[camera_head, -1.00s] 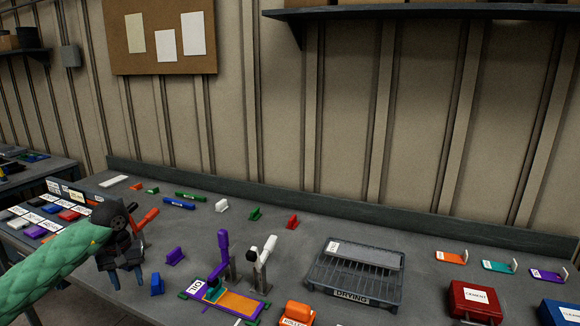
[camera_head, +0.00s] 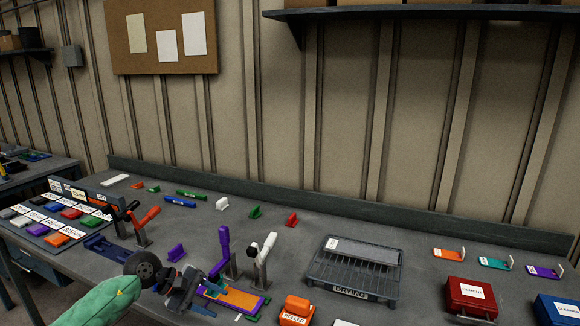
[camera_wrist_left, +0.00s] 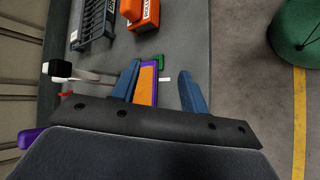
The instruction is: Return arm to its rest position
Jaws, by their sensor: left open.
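My left arm comes in from the lower left in its green sleeve. My left gripper (camera_head: 206,298) is dark with blue fingers. It is low over the front of the bench, at the left end of a purple press bed with an orange strip (camera_head: 238,298). In the left wrist view the blue fingers (camera_wrist_left: 160,88) are spread apart with nothing held between them, and the orange strip (camera_wrist_left: 148,88) shows behind the gap. The purple lever (camera_head: 224,244) stands upright just behind the gripper. My right gripper is in neither view.
A white lever (camera_head: 263,250) stands right of the purple one. The orange roller box (camera_head: 297,310) and drying rack (camera_head: 350,280) are farther right. The bench behind the rack is clear.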

